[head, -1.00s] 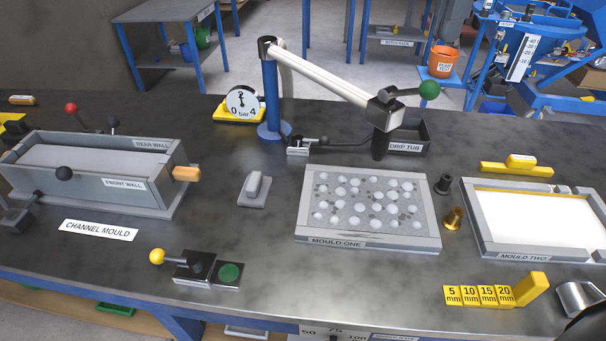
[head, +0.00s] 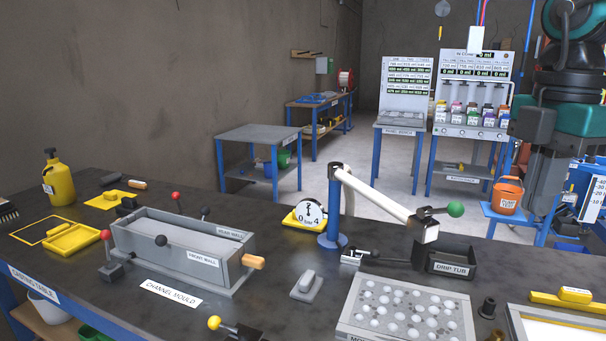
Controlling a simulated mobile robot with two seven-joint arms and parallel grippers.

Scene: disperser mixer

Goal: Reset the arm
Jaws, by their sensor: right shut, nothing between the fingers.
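A pale swing arm (head: 375,197) sits on a blue post (head: 335,215) at the back of the dark bench. Its outer end has a block with a green ball handle (head: 455,209) pointing right. A dark nozzle hangs under that block, at the left side of the black drip tub (head: 446,265); I cannot tell whether it is over the tub. My right arm, black and teal, is raised at the upper right, with my right gripper (head: 533,125) near it, shut and empty, well away from the swing arm. The fingertips are hard to make out. My left gripper is out of view.
A gauge (head: 310,211) stands left of the post. The channel mould (head: 183,250) is at the left and mould one (head: 405,312) at the front. Open floor lies behind the bench.

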